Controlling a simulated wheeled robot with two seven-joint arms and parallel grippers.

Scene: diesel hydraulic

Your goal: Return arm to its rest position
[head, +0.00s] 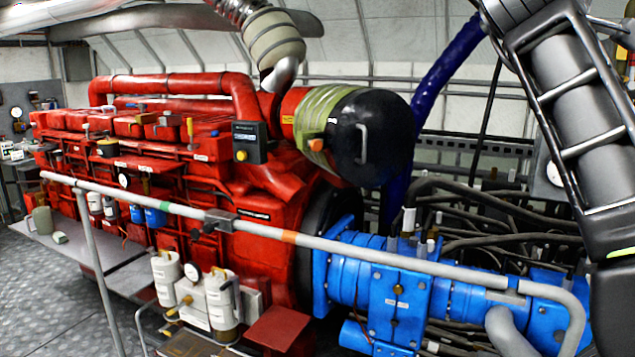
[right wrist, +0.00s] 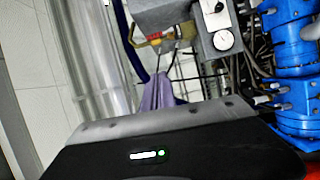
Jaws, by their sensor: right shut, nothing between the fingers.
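My right arm (head: 590,130) comes down the right side of the head view, in front of the engine room's back wall. Its lower end runs out of the frame at the right edge, so its gripper does not show there. In the right wrist view the dark body of my right gripper (right wrist: 165,145) fills the bottom, with a grey bolted edge and a small green light. It is shut, and I see nothing held in it. The fingertips are not clear to see. My left arm and left gripper are not in view.
A red engine (head: 170,150) fills the left and middle, joined to a blue gearbox (head: 440,300). A grey handrail (head: 350,245) runs across the front. A grey gauge box (right wrist: 218,35) and purple cloth-like piece (right wrist: 158,95) show beyond the gripper.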

